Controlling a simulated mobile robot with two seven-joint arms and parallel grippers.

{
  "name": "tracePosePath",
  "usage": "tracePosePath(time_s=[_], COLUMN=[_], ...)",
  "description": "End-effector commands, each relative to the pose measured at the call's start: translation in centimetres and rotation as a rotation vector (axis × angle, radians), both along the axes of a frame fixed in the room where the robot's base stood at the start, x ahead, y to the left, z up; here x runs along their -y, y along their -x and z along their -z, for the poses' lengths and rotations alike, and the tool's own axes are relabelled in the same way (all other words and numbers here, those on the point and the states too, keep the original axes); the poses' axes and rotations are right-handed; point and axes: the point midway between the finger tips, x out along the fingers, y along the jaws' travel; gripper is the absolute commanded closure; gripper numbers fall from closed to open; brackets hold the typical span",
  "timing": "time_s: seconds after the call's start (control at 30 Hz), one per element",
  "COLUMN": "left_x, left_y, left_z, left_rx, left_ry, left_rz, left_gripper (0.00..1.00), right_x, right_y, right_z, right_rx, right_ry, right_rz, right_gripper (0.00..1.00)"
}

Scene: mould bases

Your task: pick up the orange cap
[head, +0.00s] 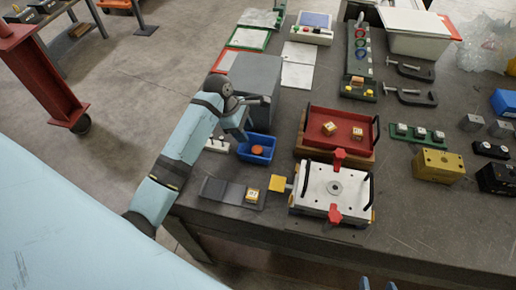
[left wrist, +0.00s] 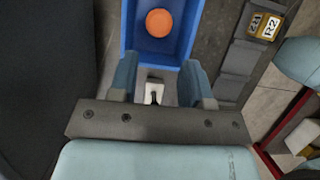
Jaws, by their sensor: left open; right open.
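The orange cap (head: 257,150) is a small round disc lying in the small blue bin (head: 268,143). In the left wrist view the cap (left wrist: 159,22) shows whole, near the top, inside the blue bin (left wrist: 128,30). My left gripper (head: 240,133) is beside the bin in the head view. In the left wrist view its two fingers (left wrist: 160,84) are apart, with the cap beyond their tips and nothing gripped. My right gripper (head: 378,285) shows only as two separated fingertips at the bottom edge of the head view.
A grey box (head: 255,76) stands behind the bin. A white plate fixture with red clamps (head: 335,186) and a red tray (head: 312,128) stand to the right. A dark strip with a yellow-tagged block (head: 224,190) lies in front, near the table edge.

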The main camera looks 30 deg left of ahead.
Motion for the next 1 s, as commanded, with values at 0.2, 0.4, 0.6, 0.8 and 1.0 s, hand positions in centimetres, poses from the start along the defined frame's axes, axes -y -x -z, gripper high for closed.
tracePosePath(time_s=[0.2,0.4,0.6,0.8,1.0], left_x=[1.2,1.8,3.2,3.6,3.6], left_y=[-0.3,-0.4,-0.7,-0.8,-0.8], left_z=[2.8,4.1,6.8,8.0,8.0], left_rx=[0.0,0.0,-0.002,0.001,0.001], left_ry=[0.0,0.0,-0.001,-0.001,-0.001], left_rz=[0.0,0.0,-0.001,0.001,0.001], left_gripper=[0.55,0.55,0.55,0.55,0.62], right_x=[0.1,0.1,0.3,0.1,0.1], right_y=[-0.1,-0.5,-0.8,-0.7,-0.6], right_z=[-0.2,-0.8,-1.2,-0.8,-0.5], right_rx=[-0.003,0.006,0.002,-0.008,-0.013], right_ry=[0.002,0.002,-0.009,-0.022,-0.02], right_rz=[0.0,0.003,0.021,0.037,0.034], right_gripper=[0.39,0.39,0.39,0.39,0.39])
